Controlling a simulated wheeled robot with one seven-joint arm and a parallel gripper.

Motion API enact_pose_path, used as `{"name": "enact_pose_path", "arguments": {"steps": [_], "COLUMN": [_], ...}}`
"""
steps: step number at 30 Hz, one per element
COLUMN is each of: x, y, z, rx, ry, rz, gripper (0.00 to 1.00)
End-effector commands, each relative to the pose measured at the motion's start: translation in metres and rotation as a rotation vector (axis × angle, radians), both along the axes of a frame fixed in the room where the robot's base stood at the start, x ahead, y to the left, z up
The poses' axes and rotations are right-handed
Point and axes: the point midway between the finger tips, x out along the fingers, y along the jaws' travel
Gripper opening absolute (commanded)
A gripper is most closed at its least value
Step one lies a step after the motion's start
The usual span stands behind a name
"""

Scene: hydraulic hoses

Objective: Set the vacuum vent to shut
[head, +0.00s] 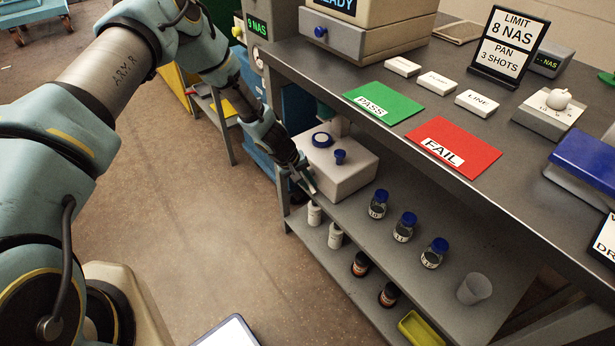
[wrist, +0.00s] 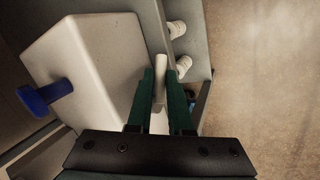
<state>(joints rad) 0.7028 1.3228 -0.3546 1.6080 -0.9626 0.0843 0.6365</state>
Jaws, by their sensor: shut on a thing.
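A pale box (head: 345,178) stands on the shelf under the bench, with a blue-ringed round part (head: 321,139) and a blue knob (head: 340,157) on top. The box (wrist: 95,60) and a blue T-shaped knob (wrist: 45,97) also show in the wrist view. My gripper (head: 308,183) is at the box's near left side. In the wrist view its green fingers (wrist: 161,98) are shut on a slim pale lever (wrist: 159,88) beside the box. The lever looks like the vacuum vent handle, but I see no label on it. Its base is hidden by the fingers.
Blue-capped sample jars (head: 404,227) stand on the shelf right of the box. White bottles (head: 335,235) and brown bottles (head: 361,264) stand lower, near the front. The bench top above carries a green PASS mat (head: 384,102) and a red FAIL mat (head: 453,148). Open floor lies left.

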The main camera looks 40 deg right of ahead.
Motion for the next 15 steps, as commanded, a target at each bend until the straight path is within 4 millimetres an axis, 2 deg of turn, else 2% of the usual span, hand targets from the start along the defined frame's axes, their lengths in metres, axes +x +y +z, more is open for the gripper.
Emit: {"name": "enact_pose_path", "arguments": {"steps": [15], "x": [0.0034], "y": [0.0002], "z": [0.0024], "rx": [0.022], "ry": [0.445], "rz": [0.003], "gripper": [0.0]}}
